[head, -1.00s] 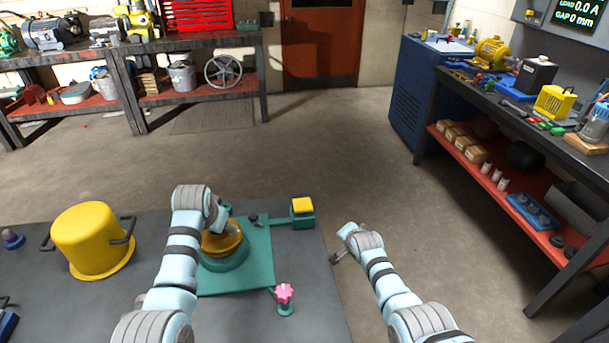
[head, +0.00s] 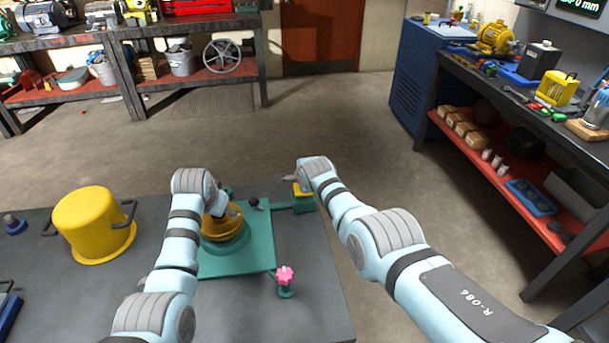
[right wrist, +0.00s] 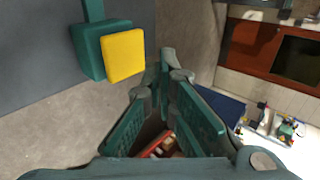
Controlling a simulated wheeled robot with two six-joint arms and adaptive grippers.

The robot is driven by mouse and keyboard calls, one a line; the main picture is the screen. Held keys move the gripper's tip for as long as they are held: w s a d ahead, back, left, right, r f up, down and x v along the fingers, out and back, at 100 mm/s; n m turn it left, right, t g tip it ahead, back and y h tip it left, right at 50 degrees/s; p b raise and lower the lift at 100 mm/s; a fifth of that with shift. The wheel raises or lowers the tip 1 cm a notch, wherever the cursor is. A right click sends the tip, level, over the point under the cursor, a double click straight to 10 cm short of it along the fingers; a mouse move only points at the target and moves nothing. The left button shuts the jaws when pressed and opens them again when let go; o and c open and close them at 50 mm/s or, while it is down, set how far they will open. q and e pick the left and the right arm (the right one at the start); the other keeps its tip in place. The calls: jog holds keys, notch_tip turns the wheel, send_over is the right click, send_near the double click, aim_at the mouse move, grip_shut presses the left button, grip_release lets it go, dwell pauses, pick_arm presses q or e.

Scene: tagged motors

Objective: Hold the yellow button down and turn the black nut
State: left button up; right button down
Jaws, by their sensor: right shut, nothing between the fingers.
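The yellow button (head: 302,191) sits on a green box joined by a bar to the green baseplate (head: 252,262). In the right wrist view the button (right wrist: 125,55) is left of my right gripper (right wrist: 168,62), with no contact visible. My right gripper is shut and empty; in the head view its tip (head: 290,178) shows beside the button, and my wrist partly covers the button. My left gripper (head: 229,209) is over the orange-brown round part (head: 222,228) on the baseplate; its fingers are mostly hidden. A small dark piece (head: 254,203) stands behind that part; I cannot tell whether it is the black nut.
A pink knob (head: 285,275) stands on a green post at the plate's front right. A yellow pot (head: 92,228) is on the grey table at left. A cluttered workbench (head: 500,100) is at right. Open floor lies beyond the table.

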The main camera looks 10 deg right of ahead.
notch_tip(320, 180, up, 8)
dwell(0.6)
pick_arm(q)
jog(key=shift+r, duration=0.1)
notch_tip(320, 180, up, 8)
jog(key=p, duration=0.9)
jog(key=shift+r, duration=0.1)
jog(key=shift+d+f, duration=0.1)
jog(key=shift+f, duration=0.1)
pick_arm(e)
notch_tip(320, 180, up, 9)
